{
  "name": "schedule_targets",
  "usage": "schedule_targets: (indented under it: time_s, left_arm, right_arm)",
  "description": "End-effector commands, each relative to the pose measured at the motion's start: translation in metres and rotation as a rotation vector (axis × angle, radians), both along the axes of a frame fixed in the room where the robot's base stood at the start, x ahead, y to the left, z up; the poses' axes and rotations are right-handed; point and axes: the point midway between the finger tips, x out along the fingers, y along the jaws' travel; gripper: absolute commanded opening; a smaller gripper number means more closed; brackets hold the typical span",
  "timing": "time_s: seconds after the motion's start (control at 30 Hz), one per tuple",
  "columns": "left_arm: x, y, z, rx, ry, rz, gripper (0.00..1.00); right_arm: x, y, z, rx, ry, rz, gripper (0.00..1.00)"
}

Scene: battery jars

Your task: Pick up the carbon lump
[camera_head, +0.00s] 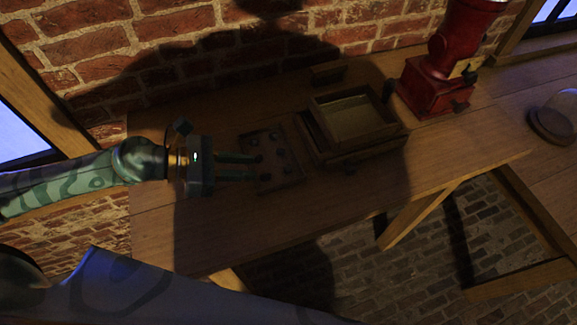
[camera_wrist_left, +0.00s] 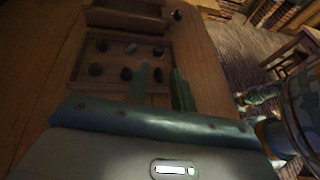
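A shallow wooden tray (camera_wrist_left: 84,62) with several dark lumps lies on the wooden table; it also shows in the head view (camera_head: 292,182). The carbon lump is probably one of these, such as the dark lump (camera_wrist_left: 127,73) in the near row, but I cannot tell which. My left gripper (camera_head: 254,167) reaches in from the left with its two fingers apart and nothing visible between them. Its fingertips are over the tray's left part in the head view. In the left wrist view the fingers (camera_wrist_left: 161,76) overlap the tray's near right corner. My right gripper is not in view.
A wooden box with a framed top (camera_head: 316,105) stands right of the tray. A red grinder-like device (camera_head: 434,85) stands further right, and a glass dome (camera_head: 560,112) on the right-hand surface. A brick wall (camera_head: 90,50) is behind. The table front is clear.

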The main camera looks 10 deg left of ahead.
Motion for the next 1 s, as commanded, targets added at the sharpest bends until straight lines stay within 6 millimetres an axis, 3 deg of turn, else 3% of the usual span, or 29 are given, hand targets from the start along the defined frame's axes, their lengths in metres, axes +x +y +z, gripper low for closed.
schedule_targets:
  time_s: [0.53,0.83,0.93,1.0]
  left_arm:
    - [0.031,-0.060,-0.024,-0.002,0.000,0.002,0.24]
    - [0.034,-0.066,-0.029,0.000,0.002,0.002,0.24]
    - [0.034,-0.066,-0.029,0.000,0.002,0.002,0.00]
    - [0.034,-0.066,-0.029,0.000,0.002,0.002,0.00]
  right_arm:
    - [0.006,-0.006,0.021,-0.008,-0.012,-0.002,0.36]
    - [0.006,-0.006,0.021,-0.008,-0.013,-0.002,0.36]
    - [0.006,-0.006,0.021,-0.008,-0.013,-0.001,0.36]
    - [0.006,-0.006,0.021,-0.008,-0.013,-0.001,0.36]
